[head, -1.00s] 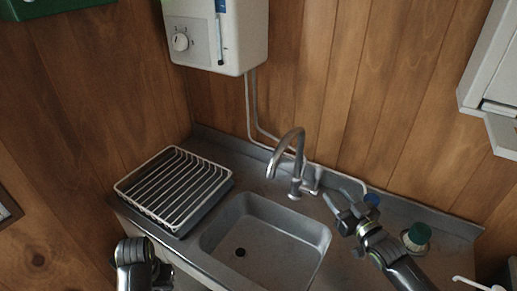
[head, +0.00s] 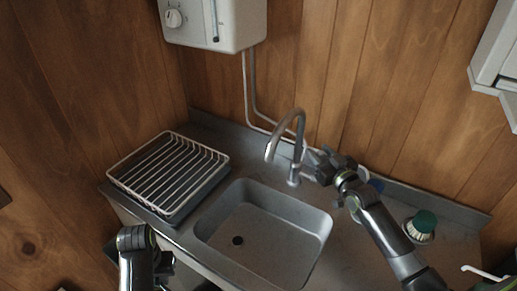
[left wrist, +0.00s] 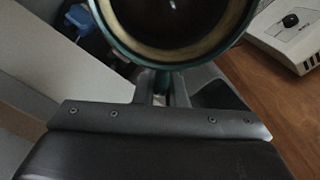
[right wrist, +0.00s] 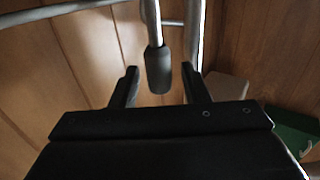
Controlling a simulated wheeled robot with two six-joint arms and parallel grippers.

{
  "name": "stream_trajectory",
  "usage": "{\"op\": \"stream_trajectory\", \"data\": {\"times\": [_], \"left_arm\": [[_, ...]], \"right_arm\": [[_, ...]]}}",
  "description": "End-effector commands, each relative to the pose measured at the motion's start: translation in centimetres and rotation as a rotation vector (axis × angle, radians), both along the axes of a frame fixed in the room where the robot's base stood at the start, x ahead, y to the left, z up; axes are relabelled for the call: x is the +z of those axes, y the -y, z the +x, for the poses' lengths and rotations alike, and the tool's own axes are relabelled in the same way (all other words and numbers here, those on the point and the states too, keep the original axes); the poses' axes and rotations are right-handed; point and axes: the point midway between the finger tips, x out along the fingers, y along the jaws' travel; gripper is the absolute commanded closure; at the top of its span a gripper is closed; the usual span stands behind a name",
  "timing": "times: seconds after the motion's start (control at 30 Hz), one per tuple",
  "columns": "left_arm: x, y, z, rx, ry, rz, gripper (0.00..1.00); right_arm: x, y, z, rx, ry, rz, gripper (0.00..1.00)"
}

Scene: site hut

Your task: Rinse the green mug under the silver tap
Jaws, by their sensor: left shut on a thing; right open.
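The green mug (left wrist: 168,18) is close up in the left wrist view, its round green rim, pale inner band and dark inside facing the camera. My left gripper (left wrist: 162,92) is shut on it. In the right wrist view a dark-tipped lever (right wrist: 158,70) is between the open fingers (right wrist: 158,88).
The sink basin (head: 265,215) is empty, with a dark drain. A white wire dish rack (head: 170,172) stands left of it. A white water heater (head: 215,22) hangs above.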

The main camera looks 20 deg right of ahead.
Motion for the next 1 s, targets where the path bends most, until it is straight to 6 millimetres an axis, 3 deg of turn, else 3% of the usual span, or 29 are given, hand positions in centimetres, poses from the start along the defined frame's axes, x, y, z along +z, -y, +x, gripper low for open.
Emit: {"op": "stream_trajectory", "data": {"times": [0.2, 0.5, 0.83, 1.0], "left_arm": [[-0.3, 0.0, 0.0, 0.000, 0.001, 0.000, 1.00], [-0.3, 0.0, 0.0, 0.000, 0.001, 0.000, 1.00], [-0.3, 0.0, 0.0, 0.000, 0.001, 0.000, 1.00], [-0.3, 0.0, 0.0, 0.000, 0.001, 0.000, 1.00]], "right_arm": [[0.0, -0.1, 1.5, 0.001, 0.000, -0.001, 0.58], [0.0, -0.2, 1.6, 0.001, -0.001, 0.000, 0.58], [0.0, -0.2, 1.6, 0.001, 0.000, 0.000, 1.00], [0.0, -0.2, 1.6, 0.001, 0.000, 0.000, 1.00]]}}
